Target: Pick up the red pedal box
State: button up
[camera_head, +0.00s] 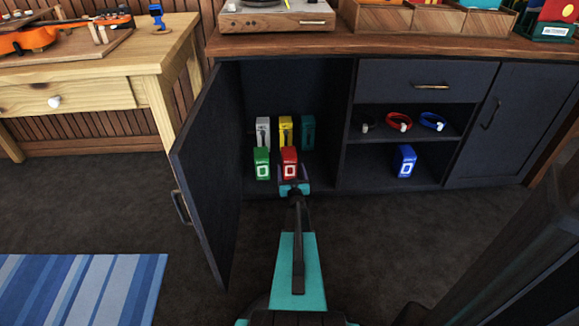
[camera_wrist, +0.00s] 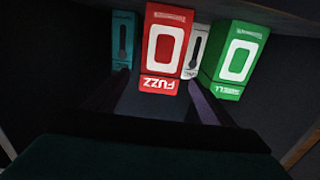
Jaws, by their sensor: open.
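The red pedal box (camera_head: 289,161) stands upright at the front of the open cabinet compartment, beside the green box. In the wrist view the red box (camera_wrist: 165,45) shows upside down, with a white rounded outline and the word FUZZ. My gripper (camera_head: 293,180) is at the compartment's front, just before the red box, with its jaws open. In the wrist view its two dark fingers (camera_wrist: 158,95) reach toward the red box, one to each side of its near end. Whether they touch it cannot be told.
A green box (camera_head: 262,163) stands close left of the red one. White (camera_head: 263,131), yellow (camera_head: 285,132) and teal (camera_head: 307,133) boxes stand behind. The open cabinet door (camera_head: 208,180) is on the left. A divider (camera_head: 345,130) bounds the right; a blue box (camera_head: 404,161) stands beyond it.

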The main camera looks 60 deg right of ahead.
aim_at(290, 164)
jog(key=shift+b+x, duration=0.3)
jog(key=shift+x, duration=1.5)
jog(key=shift+w+d+f+b, duration=0.2)
jog(key=shift+w+d+b, duration=0.15)
jog(key=shift+d+b, duration=0.05)
jog(key=shift+b+x, duration=0.9)
jog(key=shift+x, duration=1.15)
jog(key=shift+r, duration=0.1)
jog(key=c, duration=1.5)
